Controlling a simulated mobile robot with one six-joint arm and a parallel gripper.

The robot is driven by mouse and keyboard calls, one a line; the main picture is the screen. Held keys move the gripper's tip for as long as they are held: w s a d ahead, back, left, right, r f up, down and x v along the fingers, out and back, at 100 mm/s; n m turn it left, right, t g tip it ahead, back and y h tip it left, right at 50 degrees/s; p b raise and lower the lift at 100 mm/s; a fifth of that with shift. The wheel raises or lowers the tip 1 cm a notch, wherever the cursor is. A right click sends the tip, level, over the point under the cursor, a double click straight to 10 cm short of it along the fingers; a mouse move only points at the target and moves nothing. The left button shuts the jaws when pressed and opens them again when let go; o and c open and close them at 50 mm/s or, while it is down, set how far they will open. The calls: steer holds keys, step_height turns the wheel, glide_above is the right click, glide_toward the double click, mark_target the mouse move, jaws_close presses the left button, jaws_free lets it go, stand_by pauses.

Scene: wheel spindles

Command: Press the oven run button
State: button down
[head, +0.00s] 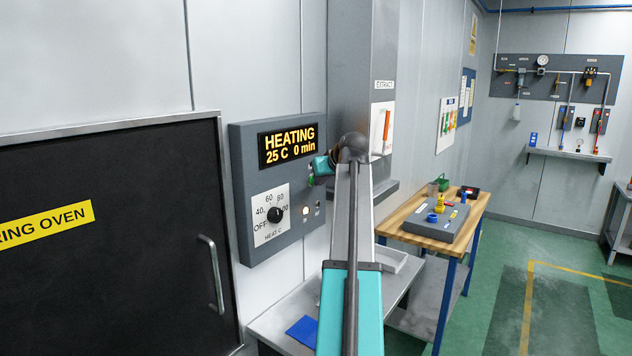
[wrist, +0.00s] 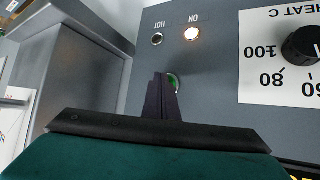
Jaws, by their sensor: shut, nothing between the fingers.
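The grey oven control panel (head: 240,190) is on the wall right of the oven door. Its display (head: 286,146) reads HEATING, 25 C, 0 min. The green run button (wrist: 174,82) shows in the wrist view, partly hidden behind my fingertips. My gripper (wrist: 162,84) is shut and empty, its tips at the button; I cannot tell whether they touch it. In the head view my gripper (head: 314,172) is at the panel's right edge, partly hidden by my arm. The heat dial (head: 276,214) has its white scale around it, also in the wrist view (wrist: 300,45).
The ON lamp (wrist: 192,33) is lit and the HOT lamp (wrist: 157,39) is dark. The black oven door (head: 110,270) has a handle (head: 211,272). A wooden-topped table (head: 474,212) stands further right.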

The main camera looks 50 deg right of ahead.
steer(key=shift+s, duration=0.75)
steer(key=shift+s, duration=0.15)
steer(key=s, duration=0.4)
steer(key=shift+s, duration=0.35)
stand_by(1.0)
